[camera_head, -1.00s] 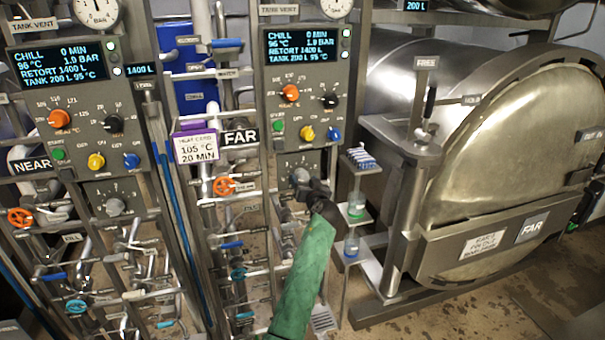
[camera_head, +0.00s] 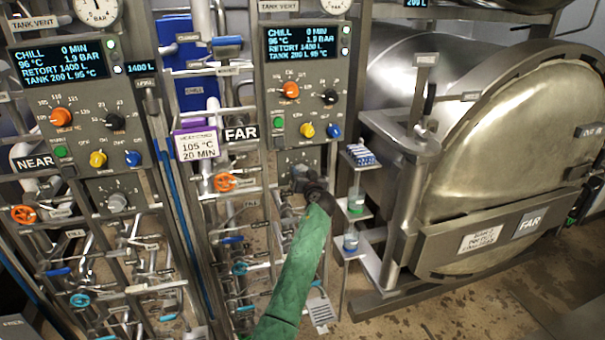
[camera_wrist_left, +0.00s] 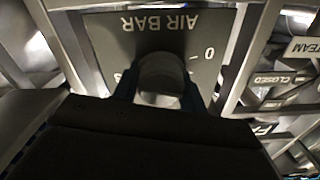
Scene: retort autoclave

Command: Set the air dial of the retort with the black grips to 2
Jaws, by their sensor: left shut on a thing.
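The air dial (camera_wrist_left: 162,72) is a grey round knob on a plate lettered AIR BAR, upside down in the left wrist view. A 0 mark shows on its right; the other marks are mostly hidden. My left gripper (camera_wrist_left: 160,95) is shut on the dial, one finger on each side. In the head view the gripper (camera_head: 306,184) is at the lower plate of the FAR panel (camera_head: 300,75) and covers most of the dial. Its pointer cannot be read. The FAR retort (camera_head: 510,150) has a lever with a black grip (camera_head: 429,100). My right gripper is not in view.
The NEAR panel (camera_head: 75,85) stands at the left with a similar grey dial (camera_head: 116,202). Orange, black, green, yellow and blue controls sit above the FAR air dial. Pipes and valves crowd below. A small stand with bottles (camera_head: 356,200) is close to the right of my gripper.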

